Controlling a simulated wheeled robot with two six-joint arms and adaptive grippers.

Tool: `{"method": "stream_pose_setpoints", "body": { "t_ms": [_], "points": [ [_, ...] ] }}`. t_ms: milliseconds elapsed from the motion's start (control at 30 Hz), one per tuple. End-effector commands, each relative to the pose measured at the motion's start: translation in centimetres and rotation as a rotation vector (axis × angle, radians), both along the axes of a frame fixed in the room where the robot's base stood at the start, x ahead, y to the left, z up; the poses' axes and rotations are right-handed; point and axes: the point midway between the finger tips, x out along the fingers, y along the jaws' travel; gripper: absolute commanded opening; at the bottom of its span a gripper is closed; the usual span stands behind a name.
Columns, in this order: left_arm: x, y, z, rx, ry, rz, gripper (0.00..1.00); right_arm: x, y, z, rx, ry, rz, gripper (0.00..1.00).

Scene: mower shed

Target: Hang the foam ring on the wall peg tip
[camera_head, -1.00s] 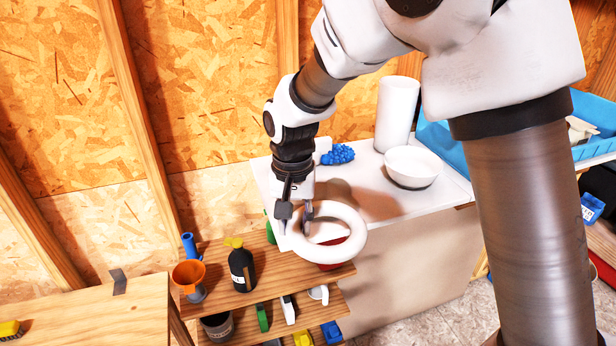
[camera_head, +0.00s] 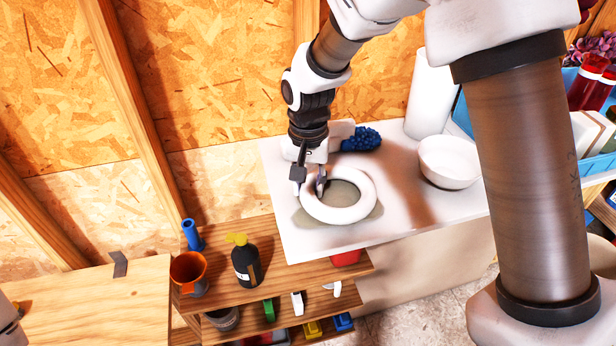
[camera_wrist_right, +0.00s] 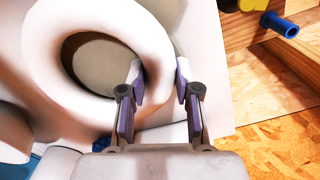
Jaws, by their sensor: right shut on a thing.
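The white foam ring (camera_head: 345,213) hangs roughly flat over the left part of the white tabletop, with its shadow on the top beneath it. My right gripper (camera_head: 309,182) is shut on the left side of the ring's band. The ring (camera_wrist_right: 50,60) fills the upper left of the right wrist view, with the fingers (camera_wrist_right: 161,85) on either side of its band. A blue peg (camera_head: 192,236), apparently the wall peg, stands out at the wooden stud left of the table. Its flared end shows in the wrist view (camera_wrist_right: 279,24), apart from the ring. My left gripper is not in view.
A wooden shelf (camera_head: 300,273) left of the table holds a black bottle (camera_head: 246,266) and an orange funnel (camera_head: 188,268) just below the peg. A blue bumpy thing (camera_head: 361,139), a white bowl (camera_head: 449,162) and a white roll (camera_head: 428,95) stand on the table.

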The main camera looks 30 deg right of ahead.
Motion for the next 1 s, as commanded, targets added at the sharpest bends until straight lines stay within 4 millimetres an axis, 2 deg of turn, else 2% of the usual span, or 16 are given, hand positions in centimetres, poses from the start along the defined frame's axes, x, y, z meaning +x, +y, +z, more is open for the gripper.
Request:
{"method": "stream_pose_setpoints", "body": {
  "t_ms": [467,500,533,867,1000],
  "points": [
    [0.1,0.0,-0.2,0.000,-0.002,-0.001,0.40,0.1,0.0,-1.1,0.000,-0.001,-0.001,0.00],
    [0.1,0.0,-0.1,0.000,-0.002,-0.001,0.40,0.1,0.0,-1.0,0.000,-0.002,-0.001,0.46],
    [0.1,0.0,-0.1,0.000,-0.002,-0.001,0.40,0.1,0.0,-1.0,0.000,-0.002,-0.001,0.57],
    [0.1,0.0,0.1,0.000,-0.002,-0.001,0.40,0.1,0.0,-0.7,0.000,-0.002,-0.001,0.58],
    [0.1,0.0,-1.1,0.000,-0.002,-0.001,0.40,0.2,0.0,0.5,0.000,-0.007,-0.001,0.58]
  ]
}}
